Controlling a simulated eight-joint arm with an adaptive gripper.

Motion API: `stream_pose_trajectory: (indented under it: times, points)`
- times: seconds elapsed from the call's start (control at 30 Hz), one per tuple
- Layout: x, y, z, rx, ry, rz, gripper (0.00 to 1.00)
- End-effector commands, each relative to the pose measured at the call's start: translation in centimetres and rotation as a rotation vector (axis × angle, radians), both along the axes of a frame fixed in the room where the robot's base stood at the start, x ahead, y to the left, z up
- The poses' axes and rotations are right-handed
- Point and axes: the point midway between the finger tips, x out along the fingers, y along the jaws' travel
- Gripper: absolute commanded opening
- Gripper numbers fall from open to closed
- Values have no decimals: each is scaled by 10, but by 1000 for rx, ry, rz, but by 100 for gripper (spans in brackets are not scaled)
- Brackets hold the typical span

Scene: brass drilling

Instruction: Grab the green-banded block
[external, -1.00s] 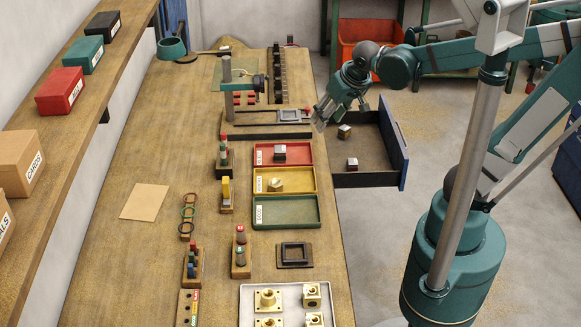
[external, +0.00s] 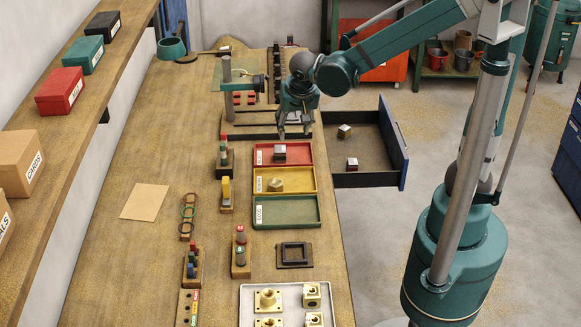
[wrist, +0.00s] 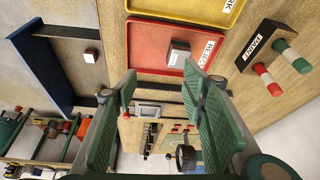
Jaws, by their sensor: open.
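I cannot clearly make out a green band on any block. One small block (external: 344,131) with a tan-green look lies in the open drawer, towards its back. A second block (external: 352,164) with a reddish side lies nearer the drawer's front left. A grey-topped block (external: 279,153) sits in the red tray (external: 305,161); it also shows in the wrist view (wrist: 180,52). A brass block (external: 275,185) sits in the yellow tray (external: 303,189). My gripper (external: 295,136) is open and empty, pointing down just behind the red tray. One drawer block shows in the wrist view (wrist: 91,56).
The open drawer (external: 393,140) juts out right of the bench. A green tray (external: 286,224) lies in front of the yellow one and looks empty. A stand with a post (external: 228,90) rises left of my gripper. A paint rack (external: 224,160) stands left of the red tray.

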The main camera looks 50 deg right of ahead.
Motion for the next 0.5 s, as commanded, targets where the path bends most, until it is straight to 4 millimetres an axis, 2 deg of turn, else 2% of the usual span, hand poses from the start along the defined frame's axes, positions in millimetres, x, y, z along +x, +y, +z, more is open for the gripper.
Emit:
stream_pose_trajectory:
  times: [0.2,0.5]
  points:
    - [18,18,-17,-14,4,-84,41]
    - [28,31,-33,-27,3,-160,41]
